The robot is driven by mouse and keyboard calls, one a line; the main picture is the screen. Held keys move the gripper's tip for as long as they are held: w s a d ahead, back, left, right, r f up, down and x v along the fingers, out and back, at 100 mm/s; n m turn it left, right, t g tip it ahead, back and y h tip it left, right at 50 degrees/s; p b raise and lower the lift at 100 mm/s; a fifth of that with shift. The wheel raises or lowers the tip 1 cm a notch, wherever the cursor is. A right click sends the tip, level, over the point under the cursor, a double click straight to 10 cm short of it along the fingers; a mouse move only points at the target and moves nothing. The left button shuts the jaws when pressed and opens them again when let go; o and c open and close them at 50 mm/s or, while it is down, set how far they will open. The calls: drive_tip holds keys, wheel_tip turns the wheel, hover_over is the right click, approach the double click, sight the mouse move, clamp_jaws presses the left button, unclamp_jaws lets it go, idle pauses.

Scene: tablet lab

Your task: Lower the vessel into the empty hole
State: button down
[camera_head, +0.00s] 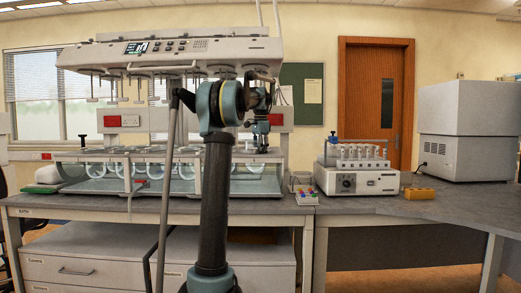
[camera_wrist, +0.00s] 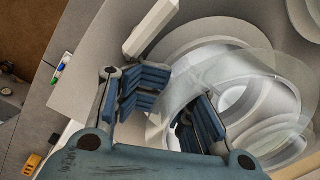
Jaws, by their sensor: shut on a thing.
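My gripper (camera_wrist: 178,108) is shut on the clear glass vessel (camera_wrist: 215,78), with one blue-padded finger on each side of its wall in the wrist view. The vessel is see-through, so its lower end is hard to make out. Pale round rings show through and beside it, and I cannot tell which is the empty hole. In the head view my gripper (camera_head: 261,143) is at the right end of the bath machine's vessel plate (camera_head: 110,157), under the upper housing (camera_head: 180,52). The held vessel cannot be told apart there.
Several clear vessels hang in the plate to the left, above the bath (camera_head: 105,186). Thin shafts hang down from the housing. A white device with upright tubes (camera_head: 357,181) and a yellow block (camera_head: 419,193) stand on the bench to the right.

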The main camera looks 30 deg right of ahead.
drive_tip(key=shift+s+f, duration=0.1)
drive_tip(key=shift+f, duration=0.65)
drive_tip(key=shift+w+f, duration=0.5)
drive_tip(key=shift+f, duration=0.25)
drive_tip(key=c, duration=1.6)
unclamp_jaws()
drive_tip(key=shift+w, duration=0.15)
drive_tip(key=o, duration=0.6)
drive_tip(key=shift+w+d+f, duration=0.1)
drive_tip(key=shift+w+f, duration=0.6)
drive_tip(key=shift+w, duration=0.15)
drive_tip(key=shift+c, duration=0.2)
drive_tip(key=shift+s+r, duration=0.4)
drive_tip(key=shift+s, duration=0.2)
drive_tip(key=shift+s+r, duration=0.2)
drive_tip(key=shift+s, duration=0.1)
drive_tip(key=shift+r, duration=0.15)
